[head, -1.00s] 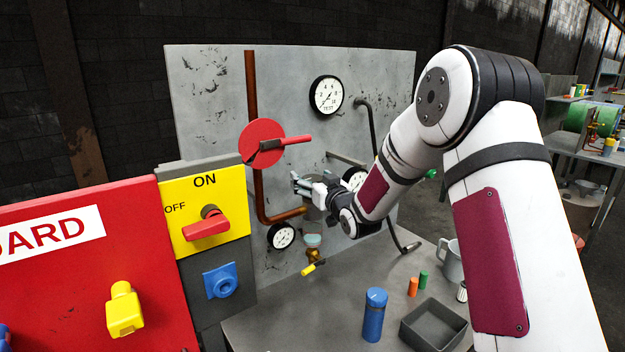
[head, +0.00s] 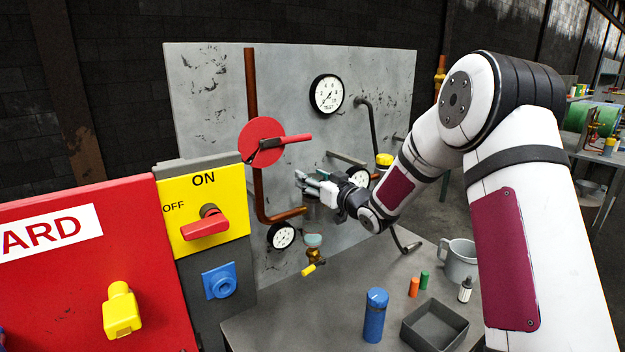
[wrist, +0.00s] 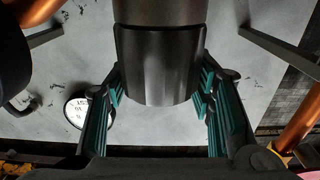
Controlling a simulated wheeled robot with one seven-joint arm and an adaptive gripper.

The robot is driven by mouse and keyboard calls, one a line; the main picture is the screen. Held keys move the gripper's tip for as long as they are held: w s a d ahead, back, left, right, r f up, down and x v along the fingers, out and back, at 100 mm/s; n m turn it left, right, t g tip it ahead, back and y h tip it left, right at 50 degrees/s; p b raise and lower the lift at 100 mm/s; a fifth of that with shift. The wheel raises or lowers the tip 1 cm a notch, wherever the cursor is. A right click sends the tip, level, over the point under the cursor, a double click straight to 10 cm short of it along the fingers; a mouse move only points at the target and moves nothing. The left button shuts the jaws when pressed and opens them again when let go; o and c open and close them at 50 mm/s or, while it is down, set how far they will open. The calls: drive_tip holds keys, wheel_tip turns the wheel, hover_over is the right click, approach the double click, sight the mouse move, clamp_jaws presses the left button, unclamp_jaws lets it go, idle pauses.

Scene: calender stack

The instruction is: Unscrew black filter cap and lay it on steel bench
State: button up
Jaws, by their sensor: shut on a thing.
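The black filter cap (wrist: 160,70) is a dark, smooth cylinder between my teal-padded fingers in the wrist view. A greyish-brown cylinder (wrist: 160,11) adjoins it at the top of that view; I cannot tell whether the two are still threaded together. My gripper (head: 306,184) is shut on the cap in front of the grey panel, right of the red valve disc. In the head view the cap is hidden or too small to make out. The steel bench (head: 275,328) spreads below, in front of the panel.
A blue bottle (head: 375,315), a grey open tray (head: 434,328), orange and green cylinders (head: 414,287), a small white bottle (head: 465,290) and a mug (head: 458,262) stand on the bench's right. Its left front is clear. The red valve (head: 262,142), copper pipe (head: 251,90) and gauges (head: 327,95) crowd the panel.

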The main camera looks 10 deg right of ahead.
idle(0.3)
drive_tip(key=shift+w+n+g+y+b, duration=0.1)
drive_tip(key=shift+n+g+y+b, duration=0.3)
drive_tip(key=shift+n+y, duration=0.45)
drive_tip(key=shift+n+g+y, duration=0.25)
drive_tip(key=shift+g+y, duration=0.15)
drive_tip(key=shift+y, duration=0.25)
drive_tip(key=shift+y, duration=0.3)
drive_tip(key=shift+n+g+b, duration=0.3)
drive_tip(key=shift+n+b, duration=0.1)
drive_tip(key=shift+b, duration=0.05)
drive_tip(key=shift+n+g+y, duration=0.4)
drive_tip(key=shift+y, duration=0.3)
drive_tip(key=shift+n+g+y+b, duration=0.3)
drive_tip(key=shift+y+b, duration=0.1)
drive_tip(key=shift+n+g+y+b, duration=2)
drive_tip(key=shift+n+g+b, duration=0.3)
drive_tip(key=shift+g+b, duration=0.6)
